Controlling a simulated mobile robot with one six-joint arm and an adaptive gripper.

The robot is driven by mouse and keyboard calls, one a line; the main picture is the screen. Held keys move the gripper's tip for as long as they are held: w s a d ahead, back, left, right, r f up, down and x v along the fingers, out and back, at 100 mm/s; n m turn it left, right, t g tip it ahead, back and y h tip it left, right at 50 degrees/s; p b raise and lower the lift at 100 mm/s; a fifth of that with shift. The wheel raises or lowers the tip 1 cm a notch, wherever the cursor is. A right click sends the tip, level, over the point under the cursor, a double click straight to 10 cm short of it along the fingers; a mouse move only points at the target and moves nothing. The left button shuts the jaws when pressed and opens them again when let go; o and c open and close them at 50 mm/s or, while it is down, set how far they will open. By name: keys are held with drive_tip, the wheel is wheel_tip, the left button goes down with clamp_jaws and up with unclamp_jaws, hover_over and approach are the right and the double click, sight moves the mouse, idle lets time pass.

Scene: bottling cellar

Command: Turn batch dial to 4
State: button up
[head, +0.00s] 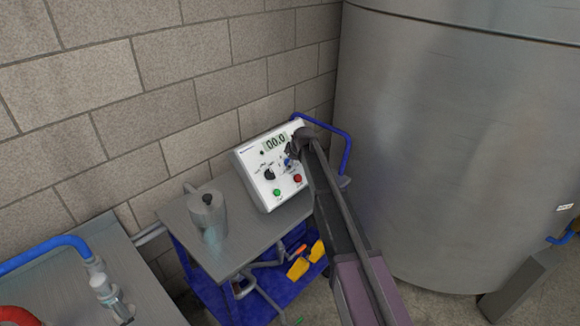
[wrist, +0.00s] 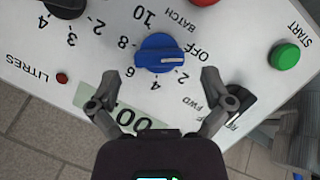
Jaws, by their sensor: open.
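The control box (head: 268,168) stands on a cart and its display reads 00.0. Its blue batch dial (wrist: 158,53) shows whole in the wrist view, upside down, with OFF, 2, 4, 6, 8 and 10 around it. The dial's white pointer line lies toward OFF, perhaps between OFF and 2. In the head view the blue dial (head: 289,162) is partly hidden by my gripper (head: 301,141). In the wrist view my gripper (wrist: 161,80) is open and empty. Its fingertips are on either side of the dial, slightly toward the display side, with no visible contact.
Near the dial are a green START button (wrist: 285,55), a black FWD switch (wrist: 236,103), a black numbered knob (wrist: 65,7) and a red lamp (wrist: 62,77). A metal jug (head: 208,217) stands on the cart top (head: 232,238). A large steel tank (head: 450,150) stands close on the right.

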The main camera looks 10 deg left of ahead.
drive_tip(key=shift+b+x, duration=0.55)
drive_tip(key=shift+x, duration=0.35)
drive_tip(key=c, duration=1.1)
